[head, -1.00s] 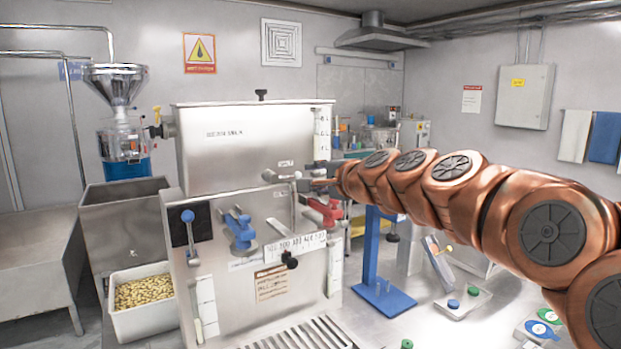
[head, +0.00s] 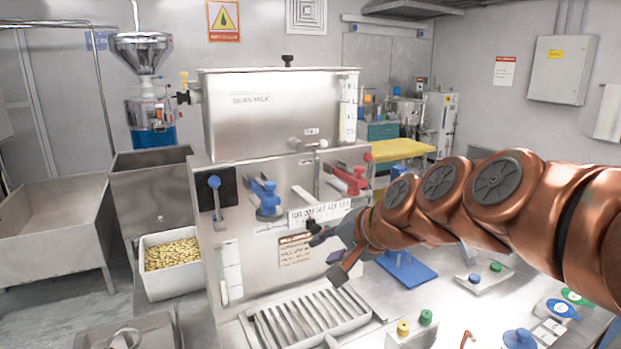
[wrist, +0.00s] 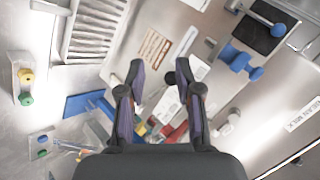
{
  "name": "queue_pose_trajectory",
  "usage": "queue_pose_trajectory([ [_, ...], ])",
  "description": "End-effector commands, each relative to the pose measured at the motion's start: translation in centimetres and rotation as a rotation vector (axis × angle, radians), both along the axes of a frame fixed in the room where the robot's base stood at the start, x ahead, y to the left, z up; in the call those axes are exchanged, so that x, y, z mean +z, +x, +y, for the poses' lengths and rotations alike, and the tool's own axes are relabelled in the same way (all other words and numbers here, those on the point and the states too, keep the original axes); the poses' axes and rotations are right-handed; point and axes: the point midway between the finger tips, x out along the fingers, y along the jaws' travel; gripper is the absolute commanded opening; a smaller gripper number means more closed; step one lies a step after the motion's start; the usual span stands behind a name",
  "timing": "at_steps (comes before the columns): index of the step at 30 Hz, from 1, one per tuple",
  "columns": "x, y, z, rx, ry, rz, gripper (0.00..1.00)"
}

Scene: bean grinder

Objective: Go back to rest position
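My copper-coloured arm reaches in from the right in the head view. My gripper (head: 324,257) is in front of the lower part of the steel bean milk machine (head: 265,115). In the wrist view my gripper (wrist: 160,75) has its two dark fingers apart, with nothing between them. The small knob on the upper tank (head: 300,142) is clear of the gripper. The blue-handled valve (head: 265,197) and the red-handled valve (head: 350,178) are on the machine's front. The arm hides part of the machine's lower right side.
A slatted drain tray (head: 300,320) lies below the gripper. A white bin of beans (head: 170,255) stands left of the machine. A blue stand base (head: 407,272), small yellow (head: 403,328) and green (head: 426,318) knobs, and blue and green lids are on the steel table at right.

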Motion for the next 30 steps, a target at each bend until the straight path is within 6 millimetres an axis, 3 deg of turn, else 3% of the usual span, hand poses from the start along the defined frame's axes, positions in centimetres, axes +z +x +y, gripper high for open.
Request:
queue_pose_trajectory([
  [7, -8.1, -9.5, -2.8, 0.176, -0.267, 0.172, 0.34],
  [15, -14.8, -20.1, -8.1, 0.342, -0.503, 0.392, 0.34],
  [18, -16.6, -24.1, -10.2, 0.395, -0.57, 0.481, 0.34],
  [24, -18.6, -30.1, -13.5, 0.47, -0.656, 0.625, 0.34],
  [30, -19.0, -32.2, -14.6, 0.494, -0.683, 0.673, 0.34],
])
